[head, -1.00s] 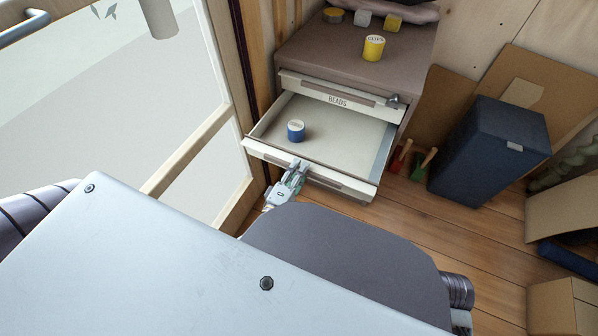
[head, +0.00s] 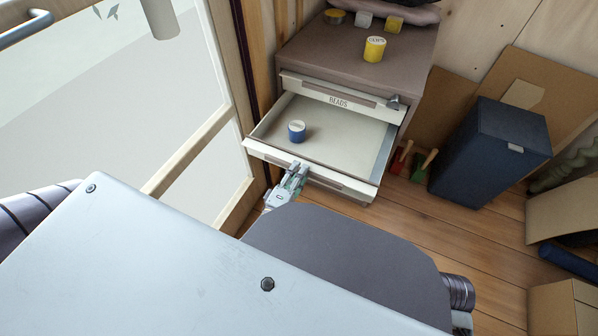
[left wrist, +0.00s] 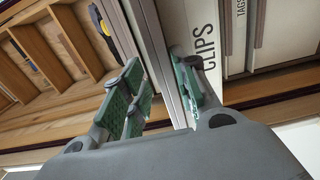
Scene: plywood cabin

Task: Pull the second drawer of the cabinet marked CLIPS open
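The cabinet (head: 345,50) stands against the back wall. Its top drawer, marked BEADS (head: 338,100), is shut. The drawer below it (head: 350,150) is pulled far out, with a blue tin with a white top (head: 297,131) inside. My left gripper (head: 297,172) is at this drawer's front edge, left of its middle. In the left wrist view the two green-padded fingers (left wrist: 160,85) stand apart with pale edge strips between them. A panel marked CLIPS (left wrist: 204,55) lies beside the right finger; a TAGS label shows further right. My right gripper is out of view.
A yellow tin (head: 374,49) and small blocks stand on the cabinet top. A dark blue box (head: 488,150) and red and green tools stand on the floor to the right. A glazed wooden-framed door or window (head: 190,150) is close on the left.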

